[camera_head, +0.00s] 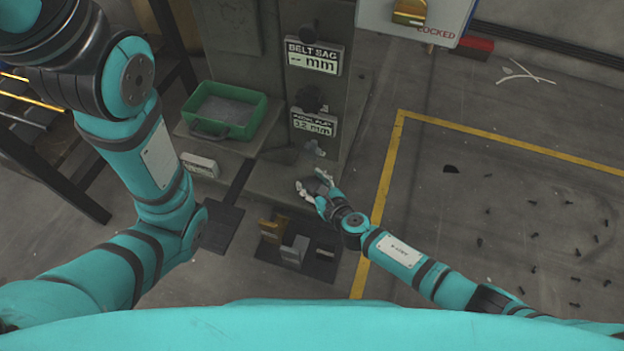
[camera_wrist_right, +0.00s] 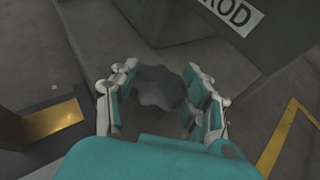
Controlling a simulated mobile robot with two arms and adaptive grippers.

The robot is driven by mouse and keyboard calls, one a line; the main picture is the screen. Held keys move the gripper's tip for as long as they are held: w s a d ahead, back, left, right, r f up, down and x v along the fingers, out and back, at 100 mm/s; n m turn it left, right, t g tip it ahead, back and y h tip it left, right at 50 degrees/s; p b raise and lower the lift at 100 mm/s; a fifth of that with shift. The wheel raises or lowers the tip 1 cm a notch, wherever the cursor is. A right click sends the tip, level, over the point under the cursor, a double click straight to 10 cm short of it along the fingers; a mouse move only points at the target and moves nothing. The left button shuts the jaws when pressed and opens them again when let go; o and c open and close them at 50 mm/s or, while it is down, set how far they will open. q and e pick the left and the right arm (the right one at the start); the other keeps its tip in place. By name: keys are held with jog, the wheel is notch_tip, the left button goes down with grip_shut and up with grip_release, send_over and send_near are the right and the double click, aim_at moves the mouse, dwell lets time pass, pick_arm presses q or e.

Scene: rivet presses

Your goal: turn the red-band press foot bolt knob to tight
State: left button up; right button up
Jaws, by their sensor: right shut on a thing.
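A dark lobed knob (camera_wrist_right: 160,88) sits low at the base of the press (camera_head: 340,130). My right gripper (camera_wrist_right: 163,95) has its two fingers on either side of the knob and is shut on it. In the head view my right gripper (camera_head: 317,188) is at the press foot, and the knob is mostly hidden by it. No red band shows on this press. The left arm (camera_head: 150,160) comes in at the left, but its gripper is not in the picture.
A green tray (camera_head: 262,118) stands on the press ledge at left. Small blocks (camera_head: 293,250) lie below the gripper. Floor right of the yellow line (camera_head: 385,180) has scattered small dark bits.

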aim_at(310, 160)
jog(key=shift+m+t+h, duration=0.3)
jog(key=shift+m+h, duration=0.3)
jog(key=shift+h, duration=0.2)
jog(key=o, duration=1.2)
notch_tip(310, 160, up, 10)
jog(key=shift+f, duration=0.1)
